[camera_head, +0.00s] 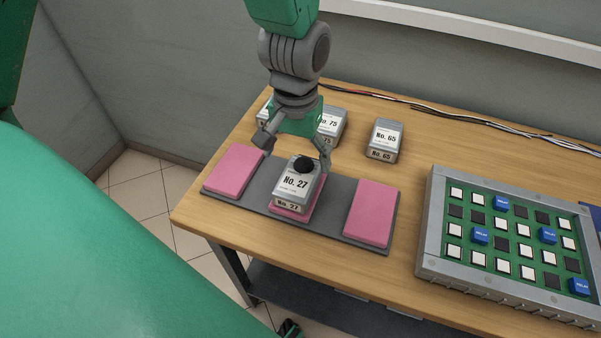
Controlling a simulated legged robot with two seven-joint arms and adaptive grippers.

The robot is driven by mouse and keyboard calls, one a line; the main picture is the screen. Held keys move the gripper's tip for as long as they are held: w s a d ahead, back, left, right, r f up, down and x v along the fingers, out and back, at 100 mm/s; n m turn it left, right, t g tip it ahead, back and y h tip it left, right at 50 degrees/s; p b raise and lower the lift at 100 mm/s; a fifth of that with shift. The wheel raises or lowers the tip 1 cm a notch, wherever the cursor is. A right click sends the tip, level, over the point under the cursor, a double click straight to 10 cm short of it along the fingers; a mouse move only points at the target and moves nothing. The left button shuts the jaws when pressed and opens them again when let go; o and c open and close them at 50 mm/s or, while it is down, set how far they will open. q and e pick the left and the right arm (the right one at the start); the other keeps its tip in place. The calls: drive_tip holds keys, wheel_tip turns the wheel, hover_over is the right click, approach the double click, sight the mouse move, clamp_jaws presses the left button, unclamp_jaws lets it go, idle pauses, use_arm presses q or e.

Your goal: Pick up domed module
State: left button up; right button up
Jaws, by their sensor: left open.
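The domed module, a grey box with a white label reading No. 27 (292,187) and a black dome on top, stands upright on the middle pink pad of a dark grey mat (337,200). My left gripper (294,152) is open, pointing down, just above and behind the module near its dome. One finger is to the left of the dome and one is at its right side. I cannot tell whether the right finger touches the module. My right gripper does not show.
Other grey modules, No. 75 (330,125) and No. 65 (383,140), stand behind on the wooden table (420,180). The mat has bare pink pads at left (233,171) and right (368,213). A framed relay board (510,245) is at right. Cables (440,112) run along the back.

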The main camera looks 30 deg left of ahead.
sight(300, 175)
use_arm(q)
drive_tip(key=shift+s+d+f+b, duration=0.1)
drive_tip(key=shift+d+f+b, duration=0.1)
drive_tip(key=shift+f, duration=0.7)
drive_tip(key=shift+d+f+b, duration=0.1)
drive_tip(key=shift+f+b, duration=0.05)
drive_tip(key=shift+f, duration=0.75)
drive_tip(key=shift+s+d+f+b, duration=0.1)
drive_tip(key=shift+f+b, duration=0.1)
drive_tip(key=shift+f, duration=0.7)
drive_tip(key=shift+r, duration=0.1)
drive_tip(key=c, duration=1.7)
